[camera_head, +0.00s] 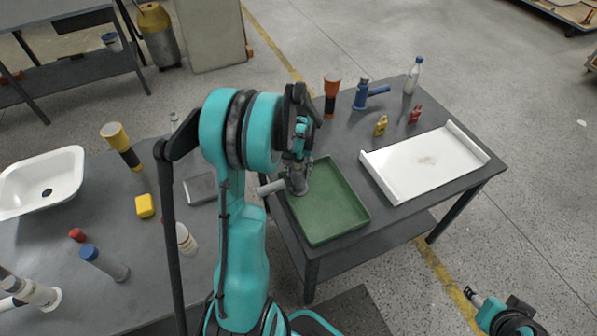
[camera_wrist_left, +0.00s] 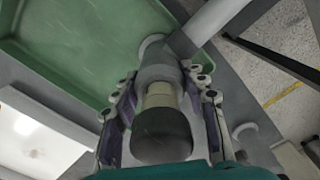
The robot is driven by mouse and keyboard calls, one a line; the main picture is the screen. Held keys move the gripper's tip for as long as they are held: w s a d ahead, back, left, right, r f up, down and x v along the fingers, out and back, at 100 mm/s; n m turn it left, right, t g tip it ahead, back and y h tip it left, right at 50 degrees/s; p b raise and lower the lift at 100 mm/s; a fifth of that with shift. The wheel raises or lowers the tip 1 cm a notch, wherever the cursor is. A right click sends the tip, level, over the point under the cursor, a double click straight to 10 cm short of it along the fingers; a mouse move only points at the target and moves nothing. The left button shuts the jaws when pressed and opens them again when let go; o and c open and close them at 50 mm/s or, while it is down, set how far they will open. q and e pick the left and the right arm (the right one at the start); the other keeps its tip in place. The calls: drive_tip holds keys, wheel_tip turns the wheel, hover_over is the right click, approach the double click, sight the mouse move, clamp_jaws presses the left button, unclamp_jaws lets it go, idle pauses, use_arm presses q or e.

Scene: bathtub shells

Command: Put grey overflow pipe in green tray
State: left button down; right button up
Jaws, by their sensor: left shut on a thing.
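The green tray (camera_head: 335,215) lies on the dark table at the centre in the head view. My left gripper (camera_head: 297,172) is over the tray's left part, shut on the grey overflow pipe (camera_head: 270,187). The pipe's side branch sticks out to the left past the tray's edge. In the left wrist view the pipe (camera_wrist_left: 160,68) sits between the fingers of my left gripper (camera_wrist_left: 160,105), its branch pointing to the upper right across the rim of the green tray (camera_wrist_left: 70,50). I cannot tell whether the pipe touches the tray floor. My right gripper (camera_head: 473,295) is at the lower right, away from the table.
A white panel (camera_head: 425,163) lies right of the tray. Behind it stand a blue fitting (camera_head: 367,95), an orange-topped flashlight (camera_head: 331,90), a bottle (camera_head: 413,75) and small padlocks (camera_head: 381,125). The left table (camera_head: 110,215) holds a white basin (camera_head: 45,182) and several loose items.

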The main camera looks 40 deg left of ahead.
use_arm(q)
drive_tip(key=c, duration=0.8)
unclamp_jaws()
drive_tip(key=shift+c, duration=0.2)
